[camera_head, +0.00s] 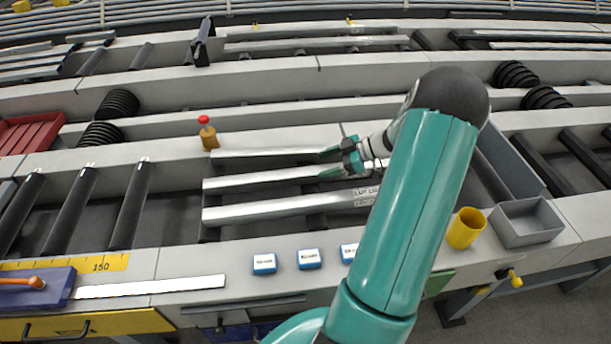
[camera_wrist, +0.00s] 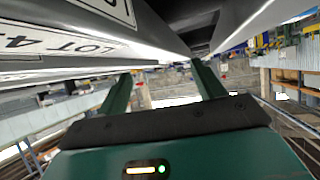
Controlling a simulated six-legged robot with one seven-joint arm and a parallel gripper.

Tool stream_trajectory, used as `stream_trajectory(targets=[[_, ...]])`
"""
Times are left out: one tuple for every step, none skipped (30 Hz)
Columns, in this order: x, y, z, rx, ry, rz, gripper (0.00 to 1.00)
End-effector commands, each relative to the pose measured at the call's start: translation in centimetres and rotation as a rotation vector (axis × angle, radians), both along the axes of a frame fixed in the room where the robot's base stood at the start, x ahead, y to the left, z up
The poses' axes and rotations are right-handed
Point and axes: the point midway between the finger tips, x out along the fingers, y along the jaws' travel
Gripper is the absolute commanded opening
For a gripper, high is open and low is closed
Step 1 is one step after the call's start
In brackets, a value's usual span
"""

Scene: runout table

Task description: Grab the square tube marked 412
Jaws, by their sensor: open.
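Three long silvery bars lie side by side on the runout table in the head view: a far bar (camera_head: 262,153), a middle bar (camera_head: 262,181) and a near bar (camera_head: 270,208). Small print shows near the right end of the near bar, too small to read. In the wrist view a white label (camera_wrist: 75,38) reads "LOT 4", the rest cut off, so I cannot tell which bar is 412. My gripper (camera_head: 322,163) is open, its teal fingers over the far and middle bars. Its fingers also show in the wrist view (camera_wrist: 165,72), with nothing visibly held. My arm hides the bars' right ends.
A brass-coloured stop with a red knob (camera_head: 208,133) stands beyond the bars' left end. Labelled blue-and-white blocks (camera_head: 309,259) sit on the front ledge. A yellow cup (camera_head: 465,228) and a grey bin (camera_head: 527,222) stand at right. Black rollers (camera_head: 130,205) lie left.

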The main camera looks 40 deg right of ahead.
Motion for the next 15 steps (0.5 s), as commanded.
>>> stream_trajectory(targets=[[0.3, 0.4, -0.2, 0.002, 0.001, 0.001, 0.68], [0.4, 0.6, -0.4, 0.002, 0.001, 0.002, 0.68], [0.7, 1.0, -0.7, 0.002, 0.001, 0.002, 0.68], [1.0, 1.3, -0.9, 0.003, 0.001, 0.003, 0.68], [1.2, 1.7, -1.2, 0.002, 0.001, 0.004, 0.68], [1.6, 2.1, -1.5, 0.002, 0.001, 0.004, 0.68], [1.9, 2.4, -1.7, 0.002, 0.000, 0.003, 0.68], [2.2, 2.6, -1.9, 0.002, 0.000, 0.003, 0.68], [2.5, 2.9, -2.2, 0.001, 0.001, 0.004, 0.68], [2.6, 3.1, -2.3, 0.001, 0.001, 0.003, 0.68], [2.8, 3.1, -2.4, 0.000, 0.001, 0.002, 0.68], [2.8, 3.2, -2.5, 0.000, 0.001, 0.001, 0.68], [2.9, 3.2, -2.5, -0.001, 0.001, 0.000, 0.68], [2.9, 3.2, -2.5, -0.001, 0.001, 0.000, 0.68], [2.9, 3.2, -2.4, -0.001, 0.001, 0.000, 0.68]])
